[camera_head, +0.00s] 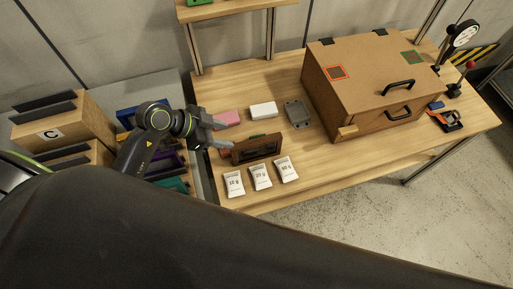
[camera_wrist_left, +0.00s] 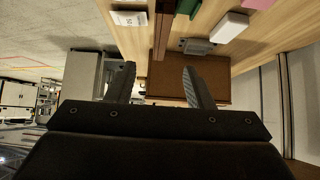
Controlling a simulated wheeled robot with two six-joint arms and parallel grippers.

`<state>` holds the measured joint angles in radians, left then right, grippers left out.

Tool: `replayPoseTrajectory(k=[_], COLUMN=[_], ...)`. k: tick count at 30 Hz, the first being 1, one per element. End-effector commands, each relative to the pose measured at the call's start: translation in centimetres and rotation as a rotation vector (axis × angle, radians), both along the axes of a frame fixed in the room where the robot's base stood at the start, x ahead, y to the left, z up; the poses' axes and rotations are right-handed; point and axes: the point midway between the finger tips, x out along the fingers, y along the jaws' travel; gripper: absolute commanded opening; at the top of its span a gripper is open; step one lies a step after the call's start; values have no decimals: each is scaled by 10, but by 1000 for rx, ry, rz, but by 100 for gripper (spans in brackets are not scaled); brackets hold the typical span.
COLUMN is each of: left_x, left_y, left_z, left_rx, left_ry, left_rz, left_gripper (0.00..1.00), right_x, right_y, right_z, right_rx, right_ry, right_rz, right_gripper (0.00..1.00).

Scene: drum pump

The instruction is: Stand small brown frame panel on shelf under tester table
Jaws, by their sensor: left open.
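The small brown frame panel (camera_head: 257,148), with a dark middle, stands upright on the wooden table behind the white pouches. In the left wrist view a brown upright strip (camera_wrist_left: 162,22) looks like this panel seen edge-on. My left gripper (camera_head: 227,135) is open at the panel's left end, its fingers pointing toward it. In the left wrist view the open gripper (camera_wrist_left: 159,72) has nothing between its fingertips, and the strip lies beyond them. I cannot tell whether a finger touches the panel. My right gripper is not in view. No shelf under the table shows.
Three white pouches (camera_head: 260,177) lie in front of the panel. A pink block (camera_head: 227,118), a white box (camera_head: 263,109) and a grey box (camera_head: 297,113) lie behind it. A large brown case (camera_head: 370,85) fills the table's right side. Bins stand left of the table.

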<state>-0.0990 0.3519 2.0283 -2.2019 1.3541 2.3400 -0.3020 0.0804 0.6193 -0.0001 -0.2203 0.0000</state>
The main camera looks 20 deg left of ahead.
Motion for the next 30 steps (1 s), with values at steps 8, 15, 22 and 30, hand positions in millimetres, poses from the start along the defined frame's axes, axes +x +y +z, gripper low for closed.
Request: replayPoseTrajectory(k=[8,15,22,30], left_x=[20,31,36,48], left_y=[-31,-46,-54,-71], left_z=[-33,-54,-63,-88], left_rx=[-7,-2,-3,-4], left_ry=[3,0,1,0], left_rz=[-1,-1,-2,-1], left_gripper=[47,47,47,47], right_x=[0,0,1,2], right_y=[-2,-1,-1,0], right_z=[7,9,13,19], right_rx=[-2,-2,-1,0], right_ry=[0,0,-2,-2], right_rz=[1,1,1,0], right_gripper=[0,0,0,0])
